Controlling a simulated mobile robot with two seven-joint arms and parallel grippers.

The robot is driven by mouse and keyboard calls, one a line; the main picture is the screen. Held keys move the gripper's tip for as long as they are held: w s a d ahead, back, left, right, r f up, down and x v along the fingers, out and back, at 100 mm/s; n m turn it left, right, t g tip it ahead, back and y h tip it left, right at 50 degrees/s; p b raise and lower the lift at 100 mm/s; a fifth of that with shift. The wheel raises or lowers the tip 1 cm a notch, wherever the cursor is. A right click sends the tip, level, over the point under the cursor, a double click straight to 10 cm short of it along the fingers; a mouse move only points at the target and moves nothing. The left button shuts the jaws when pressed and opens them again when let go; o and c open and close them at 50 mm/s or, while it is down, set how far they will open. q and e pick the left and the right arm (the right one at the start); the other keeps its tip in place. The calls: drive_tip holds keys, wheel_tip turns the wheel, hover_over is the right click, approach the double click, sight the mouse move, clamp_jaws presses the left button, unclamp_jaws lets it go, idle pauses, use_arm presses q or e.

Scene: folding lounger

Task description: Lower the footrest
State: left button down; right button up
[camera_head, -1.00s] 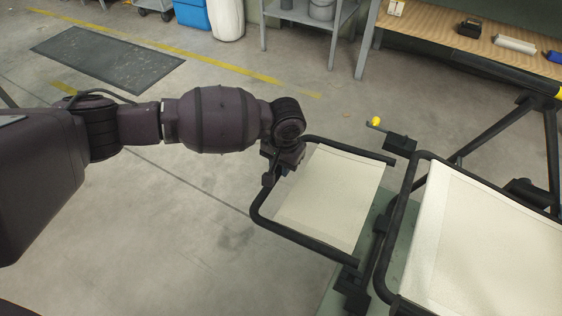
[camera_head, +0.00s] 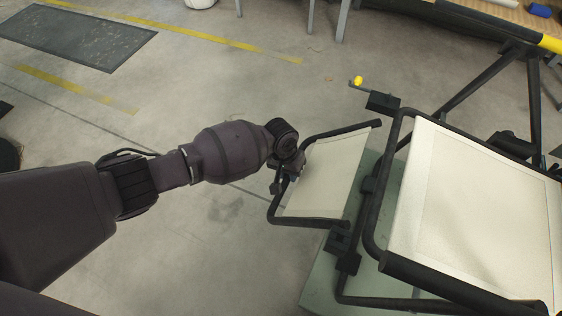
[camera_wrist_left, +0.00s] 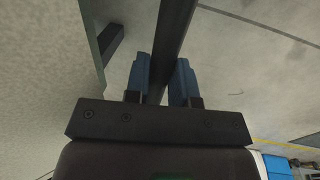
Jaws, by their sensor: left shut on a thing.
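The footrest (camera_head: 326,176) is a cream panel in a black tube frame, at the left end of the lounger. Its outer end now appears tilted relative to the seat (camera_head: 475,215), which is a larger cream panel in a black frame. My left gripper (camera_head: 279,180) is at the outer left bar of the footrest frame. In the left wrist view my left gripper (camera_wrist_left: 160,82) has its blue fingers on both sides of the black bar (camera_wrist_left: 172,40), shut on it. In the head view the wrist hides part of the bar. My right gripper is not in view.
A yellow-knobbed lever (camera_head: 358,81) sticks out beside the hinge at the far side. A green platform (camera_head: 325,275) lies under the lounger. A dark mat (camera_head: 80,38) lies far left. The concrete floor left of the footrest is clear.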

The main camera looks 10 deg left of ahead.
use_arm(q)
drive_tip(key=shift+s+d+f, duration=0.15)
drive_tip(key=shift+s+f, duration=0.05)
drive_tip(key=shift+f, duration=0.75)
drive_tip(key=c, duration=1.2)
unclamp_jaws()
drive_tip(key=shift+o, duration=1.2)
drive_tip(key=shift+w, duration=0.1)
drive_tip(key=shift+d+r, duration=0.1)
drive_tip(key=shift+r, duration=0.1)
